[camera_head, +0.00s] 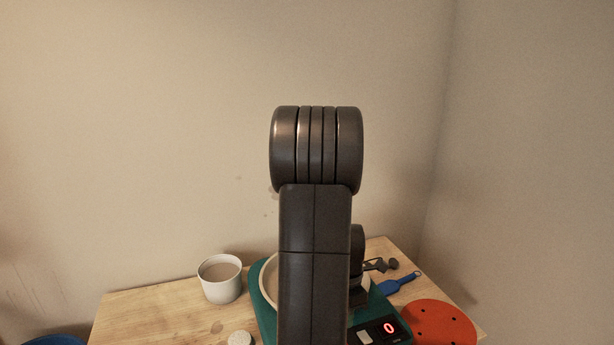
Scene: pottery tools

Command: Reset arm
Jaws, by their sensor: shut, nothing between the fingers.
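My arm (315,230) rises upright through the middle of the head view, with a thick dark cylindrical joint at its top. Another dark part of my arm shows just behind it on the right, low over the scale. My gripper cannot be made out; the arm hides whatever is behind it.
A wooden table (150,316) holds a white cup (221,283) of brownish content, a small pale round piece (240,339), a green scale (262,309) reading 0 under a pale dish (269,284), a blue tool (397,284) and an orange disc with holes (440,326). Walls stand behind and right.

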